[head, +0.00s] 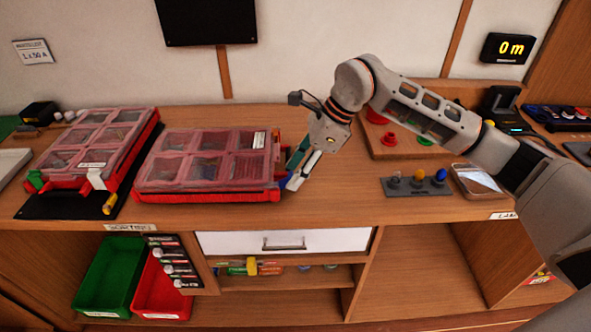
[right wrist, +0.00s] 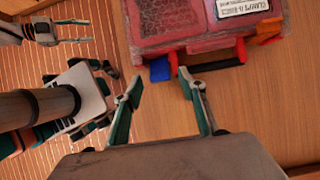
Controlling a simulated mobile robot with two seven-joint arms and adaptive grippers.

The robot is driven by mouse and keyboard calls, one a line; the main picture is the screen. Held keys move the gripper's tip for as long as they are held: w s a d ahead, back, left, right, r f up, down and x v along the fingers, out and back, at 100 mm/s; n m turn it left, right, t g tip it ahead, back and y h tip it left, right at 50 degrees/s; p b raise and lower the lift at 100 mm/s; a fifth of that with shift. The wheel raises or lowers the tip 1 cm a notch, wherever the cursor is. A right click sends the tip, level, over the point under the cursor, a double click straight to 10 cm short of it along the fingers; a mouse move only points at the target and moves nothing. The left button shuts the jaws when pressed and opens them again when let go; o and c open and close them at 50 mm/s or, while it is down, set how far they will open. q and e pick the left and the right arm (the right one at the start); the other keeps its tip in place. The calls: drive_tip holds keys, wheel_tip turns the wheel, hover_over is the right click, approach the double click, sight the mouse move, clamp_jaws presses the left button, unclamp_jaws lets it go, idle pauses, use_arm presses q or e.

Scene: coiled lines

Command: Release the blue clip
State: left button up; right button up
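The blue clip (right wrist: 160,69) is on the front edge of a red organizer case (right wrist: 186,40) with a clear lid, beside a black handle (right wrist: 218,66). The case is also in the head view (head: 208,190), lid down. A bit of the blue clip (head: 284,184) shows there behind my right gripper (head: 297,168). In the right wrist view my right gripper (right wrist: 154,86) is open and empty, with its fingertips close to the clip and handle; contact cannot be told. My left gripper (right wrist: 84,30) shows open and empty at the upper left of that view.
An orange clip (right wrist: 268,29) is on the same case. A second red case (head: 92,150) lies to the left on a black mat (head: 60,206). To the right are a grey button strip (head: 416,190) and a board (head: 390,152) with red knobs. The front middle of the counter is clear.

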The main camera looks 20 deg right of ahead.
drive_tip(key=shift+r, duration=0.15)
drive_tip(key=v, duration=1.1)
drive_tip(key=shift+d+r, duration=0.25)
drive_tip(key=shift+r, duration=0.05)
drive_tip(key=shift+s, duration=0.1)
